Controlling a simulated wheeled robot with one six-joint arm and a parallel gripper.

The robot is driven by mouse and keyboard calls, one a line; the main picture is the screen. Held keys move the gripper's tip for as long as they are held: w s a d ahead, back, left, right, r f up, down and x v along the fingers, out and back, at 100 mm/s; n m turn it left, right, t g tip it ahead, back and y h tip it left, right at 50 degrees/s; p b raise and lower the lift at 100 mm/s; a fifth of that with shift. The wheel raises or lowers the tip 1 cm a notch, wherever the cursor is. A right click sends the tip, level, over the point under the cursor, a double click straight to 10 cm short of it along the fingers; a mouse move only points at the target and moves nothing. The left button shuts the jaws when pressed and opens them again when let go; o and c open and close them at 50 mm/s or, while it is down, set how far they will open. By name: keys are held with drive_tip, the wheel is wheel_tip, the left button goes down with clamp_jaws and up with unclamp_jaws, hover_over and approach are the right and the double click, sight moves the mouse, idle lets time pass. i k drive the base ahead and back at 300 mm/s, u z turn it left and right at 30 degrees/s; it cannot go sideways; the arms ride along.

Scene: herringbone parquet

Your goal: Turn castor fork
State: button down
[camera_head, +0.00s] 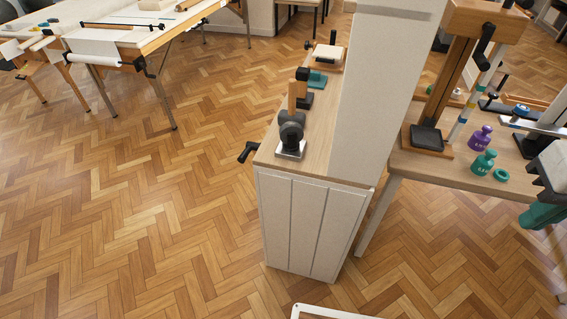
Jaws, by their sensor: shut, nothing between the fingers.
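What looks like the castor (291,132) stands on the near end of the wooden top of a narrow white cabinet (305,225). It has a dark rounded wheel or fork above a pale square metal plate. It is small, so I cannot clearly separate the fork from the wheel or tell which way the fork points. I cannot make out my gripper in this view, and nothing is seen touching the castor.
A wooden block with black fittings (298,92) stands behind the castor. A black crank (248,151) juts from the cabinet's left side. A tall white panel (375,95) rises along its right. A table with teal and purple weights (480,138) stands right. Parquet (130,210) is open left.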

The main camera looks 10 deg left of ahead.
sight(292, 145)
drive_tip(key=k, duration=0.2)
drive_tip(key=z, duration=1.45)
drive_tip(key=i, duration=1.2)
drive_tip(key=u, duration=2.55)
